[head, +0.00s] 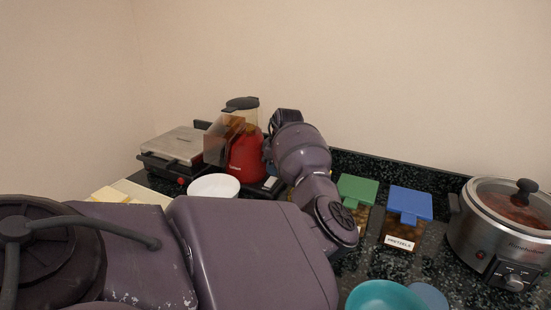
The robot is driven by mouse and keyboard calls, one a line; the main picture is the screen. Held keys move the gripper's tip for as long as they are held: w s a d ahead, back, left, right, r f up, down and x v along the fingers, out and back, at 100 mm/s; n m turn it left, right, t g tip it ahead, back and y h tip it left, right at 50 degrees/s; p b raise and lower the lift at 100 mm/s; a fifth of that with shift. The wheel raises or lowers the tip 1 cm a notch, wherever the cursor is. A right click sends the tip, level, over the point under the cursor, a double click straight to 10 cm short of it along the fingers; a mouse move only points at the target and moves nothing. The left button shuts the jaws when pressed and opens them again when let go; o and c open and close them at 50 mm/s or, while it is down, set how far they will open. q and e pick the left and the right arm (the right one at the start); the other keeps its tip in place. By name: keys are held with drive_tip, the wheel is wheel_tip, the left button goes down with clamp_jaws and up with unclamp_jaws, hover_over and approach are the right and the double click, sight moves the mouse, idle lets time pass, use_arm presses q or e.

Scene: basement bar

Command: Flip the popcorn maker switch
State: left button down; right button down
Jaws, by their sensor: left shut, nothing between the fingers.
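The popcorn maker (246,160) is a rounded red appliance with a brownish see-through hood (222,139) on its left. It stands on the counter against the back wall. My left gripper (269,155) is at the right side of the popcorn maker, shut and empty, mostly hidden by my wrist. I cannot tell whether it touches the red body. A small pale patch (270,183) shows low at the machine's right; I cannot make out whether it is the switch. My right gripper is out of view.
A sandwich press (175,150) stands at left, and a white bowl (214,186) sits in front of the popcorn maker. Green-lidded (357,189) and blue-lidded (409,204) containers, a teal bowl (386,296) and a slow cooker (500,235) are at right.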

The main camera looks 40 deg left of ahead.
use_arm(q)
drive_tip(key=shift+f, duration=0.6)
drive_tip(key=shift+w+f, duration=0.1)
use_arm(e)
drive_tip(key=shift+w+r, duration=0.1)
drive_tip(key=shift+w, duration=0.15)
